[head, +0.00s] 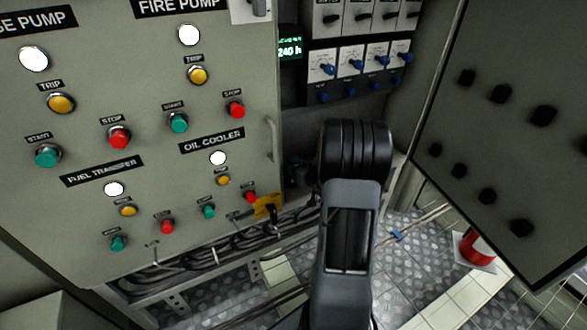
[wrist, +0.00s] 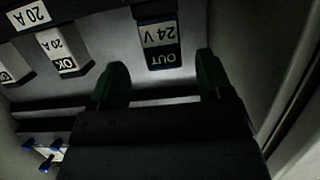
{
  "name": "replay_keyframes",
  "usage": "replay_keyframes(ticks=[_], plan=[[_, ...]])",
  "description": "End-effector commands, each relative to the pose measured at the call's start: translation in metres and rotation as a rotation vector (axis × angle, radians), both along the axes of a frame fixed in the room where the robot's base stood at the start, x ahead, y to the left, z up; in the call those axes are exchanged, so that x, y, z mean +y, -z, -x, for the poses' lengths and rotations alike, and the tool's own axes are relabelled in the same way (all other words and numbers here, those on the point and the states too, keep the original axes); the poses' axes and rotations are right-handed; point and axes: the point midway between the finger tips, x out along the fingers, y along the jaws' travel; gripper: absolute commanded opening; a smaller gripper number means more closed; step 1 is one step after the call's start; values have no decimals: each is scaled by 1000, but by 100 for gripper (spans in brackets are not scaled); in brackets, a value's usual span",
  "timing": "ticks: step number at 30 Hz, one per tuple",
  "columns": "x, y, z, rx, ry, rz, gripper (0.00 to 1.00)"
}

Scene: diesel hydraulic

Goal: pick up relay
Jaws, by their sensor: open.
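In the wrist view, a dark block (wrist: 158,45) carries a white label reading "24 V" and "OUT", upside down in the picture. It may be the relay, but no label names it so. My gripper (wrist: 159,78) is open, with one dark green finger to the left and one to the right of the block's line. The block appears beyond the fingertips, and nothing shows held. I cannot tell the exact distance to it. In the head view, my arm covers the gripper and this block.
More modules labelled "20 A" (wrist: 62,50) sit left of the block. In the head view, a control panel (head: 150,80) fills the left, blue-knobbed switches (head: 350,65) are behind my arm, and an open cabinet door (head: 510,140) stands at right. Cables (head: 220,250) run below.

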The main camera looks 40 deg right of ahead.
Motion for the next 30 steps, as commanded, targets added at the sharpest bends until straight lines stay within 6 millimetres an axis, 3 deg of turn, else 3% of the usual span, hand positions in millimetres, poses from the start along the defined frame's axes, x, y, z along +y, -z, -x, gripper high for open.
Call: replay_keyframes(ticks=[10, 21, 30], plan=[[-2, 16, -40, 0, -1, 1, 72], [-3, 16, -46, 1, 0, 0, 71], [-3, 16, -46, 1, 0, 1, 43]])
